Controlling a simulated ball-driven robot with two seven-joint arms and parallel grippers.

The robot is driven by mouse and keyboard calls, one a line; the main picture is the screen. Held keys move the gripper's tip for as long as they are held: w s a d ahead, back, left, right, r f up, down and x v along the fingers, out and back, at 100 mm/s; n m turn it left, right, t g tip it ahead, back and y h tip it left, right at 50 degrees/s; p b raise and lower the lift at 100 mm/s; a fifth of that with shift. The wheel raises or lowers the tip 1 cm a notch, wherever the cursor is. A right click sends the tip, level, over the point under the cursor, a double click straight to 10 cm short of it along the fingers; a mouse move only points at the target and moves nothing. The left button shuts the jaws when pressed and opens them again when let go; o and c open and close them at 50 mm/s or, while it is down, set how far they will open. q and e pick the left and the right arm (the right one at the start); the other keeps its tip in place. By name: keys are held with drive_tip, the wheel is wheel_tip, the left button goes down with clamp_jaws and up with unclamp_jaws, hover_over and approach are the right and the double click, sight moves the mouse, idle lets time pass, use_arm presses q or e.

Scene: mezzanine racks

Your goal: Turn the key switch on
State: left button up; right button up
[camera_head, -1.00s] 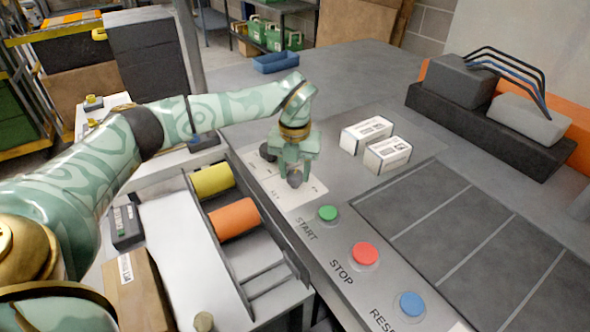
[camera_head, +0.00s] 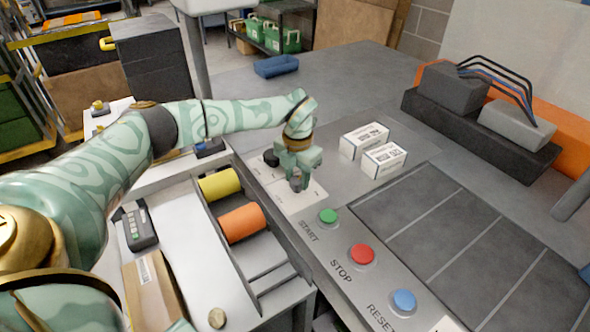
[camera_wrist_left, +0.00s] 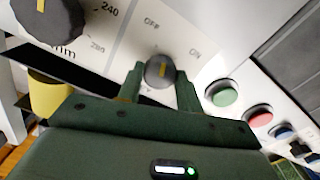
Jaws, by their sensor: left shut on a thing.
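The key switch is a dark round knob (camera_wrist_left: 160,72) with a yellow mark, on a pale plate lettered OFF and ON. In the left wrist view its mark points up the picture, nearer OFF than ON. My left gripper (camera_head: 297,180) points down at the panel and is shut on the knob, one finger on each side; the fingers also show in the left wrist view (camera_wrist_left: 160,82). In the head view the key switch (camera_head: 296,185) is small and partly covered by the gripper. My right gripper is not in view.
A larger dial (camera_wrist_left: 48,18) sits beside the key switch. Green START (camera_head: 328,216), red STOP (camera_head: 362,254) and blue RESET (camera_head: 403,302) buttons lie nearby. Two white boxes (camera_head: 384,160) stand behind. A yellow roller (camera_head: 220,184) and an orange roller (camera_head: 241,223) lie left.

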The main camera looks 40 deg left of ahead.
sight(297, 179)
use_arm(q)
drive_tip(key=m+p, duration=0.2)
drive_tip(key=m, duration=0.1)
drive_tip(key=shift+r, duration=0.25)
drive_tip(key=m+p, duration=0.1)
drive_tip(key=m, duration=0.2)
drive_tip(key=shift+m+p, duration=0.3)
drive_tip(key=shift+p, duration=0.05)
drive_tip(key=m+p, duration=0.1)
drive_tip(key=m, duration=0.2)
drive_tip(key=shift+f, duration=0.1)
drive_tip(key=shift+m, duration=1.6)
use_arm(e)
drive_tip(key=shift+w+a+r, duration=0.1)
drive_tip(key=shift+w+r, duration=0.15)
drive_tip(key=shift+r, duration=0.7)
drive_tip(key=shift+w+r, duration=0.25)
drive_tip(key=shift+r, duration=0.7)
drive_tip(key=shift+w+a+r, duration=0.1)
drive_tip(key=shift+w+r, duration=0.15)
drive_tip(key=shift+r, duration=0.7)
use_arm(q)
drive_tip(key=shift+f, duration=0.1)
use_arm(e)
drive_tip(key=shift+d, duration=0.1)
use_arm(q)
drive_tip(key=o, duration=1)
